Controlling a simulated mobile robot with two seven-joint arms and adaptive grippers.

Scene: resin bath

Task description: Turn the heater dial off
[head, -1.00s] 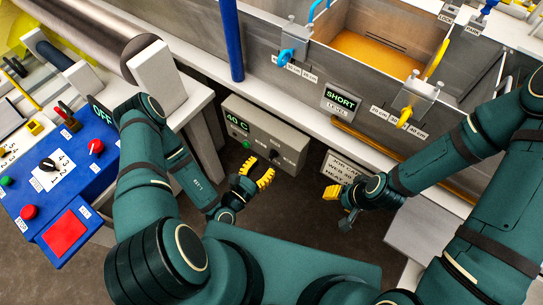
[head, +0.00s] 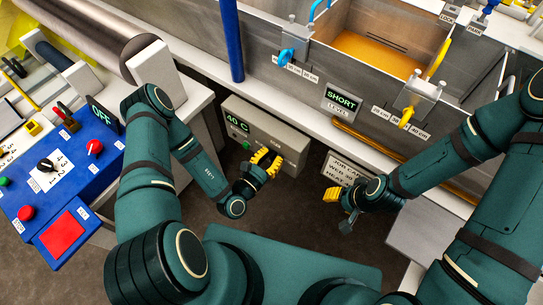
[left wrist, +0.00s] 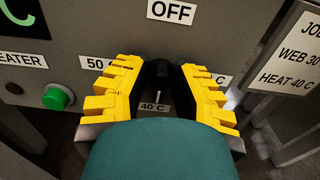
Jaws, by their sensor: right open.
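The heater box (head: 292,140) is a grey panel under the bath, with a lit "40 C" display (head: 237,122). In the left wrist view, its dial (left wrist: 158,72) is dark and partly hidden between my fingers. A pale mark on it points down toward the "40 C" label (left wrist: 154,107). The "OFF" label (left wrist: 171,11) is above the dial. My left gripper (head: 267,160) is at the panel, its yellow fingers apart on both sides of the dial; contact cannot be told. It also shows in the left wrist view (left wrist: 160,88). My right gripper (head: 340,198) is open and empty, near the job card.
A green button (left wrist: 58,97) is left of the dial. The job card (head: 345,172) hangs right of the heater box. A blue control panel (head: 65,180) with red buttons and dials is at the left. The bath ledge (head: 310,112) runs above the heater box.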

